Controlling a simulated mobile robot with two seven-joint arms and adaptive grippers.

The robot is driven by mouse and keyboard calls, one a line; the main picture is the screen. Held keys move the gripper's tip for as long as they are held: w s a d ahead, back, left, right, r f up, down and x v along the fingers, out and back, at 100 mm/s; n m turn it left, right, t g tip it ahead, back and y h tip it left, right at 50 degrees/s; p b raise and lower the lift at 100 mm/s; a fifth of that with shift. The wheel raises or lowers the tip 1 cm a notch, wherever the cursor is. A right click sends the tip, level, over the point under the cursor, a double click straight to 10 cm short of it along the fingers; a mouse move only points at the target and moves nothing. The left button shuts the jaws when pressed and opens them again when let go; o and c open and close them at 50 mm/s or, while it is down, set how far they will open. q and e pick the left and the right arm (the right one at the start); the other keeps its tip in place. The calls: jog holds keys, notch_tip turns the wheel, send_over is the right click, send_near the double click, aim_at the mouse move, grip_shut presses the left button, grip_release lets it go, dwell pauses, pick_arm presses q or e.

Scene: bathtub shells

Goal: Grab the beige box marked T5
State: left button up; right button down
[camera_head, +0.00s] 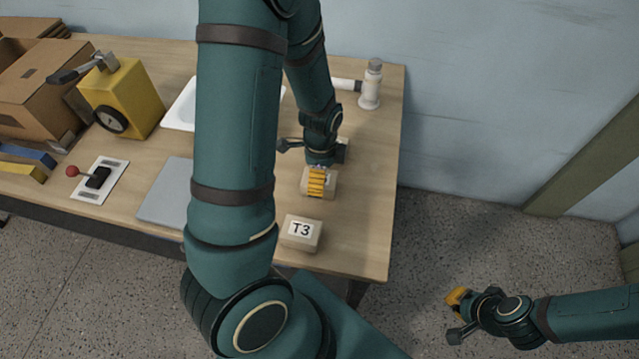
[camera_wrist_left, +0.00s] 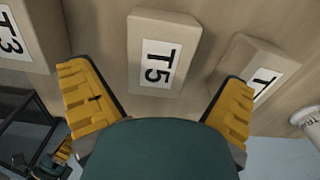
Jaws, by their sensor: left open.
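The beige box marked T5 (camera_wrist_left: 160,22) lies on the table in the middle of the left wrist view, between the two yellow fingers of my left gripper (camera_wrist_left: 155,78). The fingers are spread wide, with a gap on each side of the box. In the head view my left gripper (camera_head: 317,182) points down over the table's right part and hides most of a beige box there, so its label cannot be read. My right gripper (camera_head: 457,298) hangs off the table at lower right; its opening is unclear.
A beige T3 box (camera_head: 301,236) sits near the front edge and shows in the wrist view (camera_wrist_left: 22,58). Another beige box (camera_wrist_left: 258,52) is right of T5, its label partly hidden. A white bottle (camera_head: 371,88) stands behind. A yellow device (camera_head: 128,95) is left.

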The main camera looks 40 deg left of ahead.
pick_arm(q)
notch_tip(320, 180, down, 5)
jog(key=shift+s+f+b, duration=0.1)
jog(key=shift+b, duration=0.45)
jog(key=c, duration=1.3)
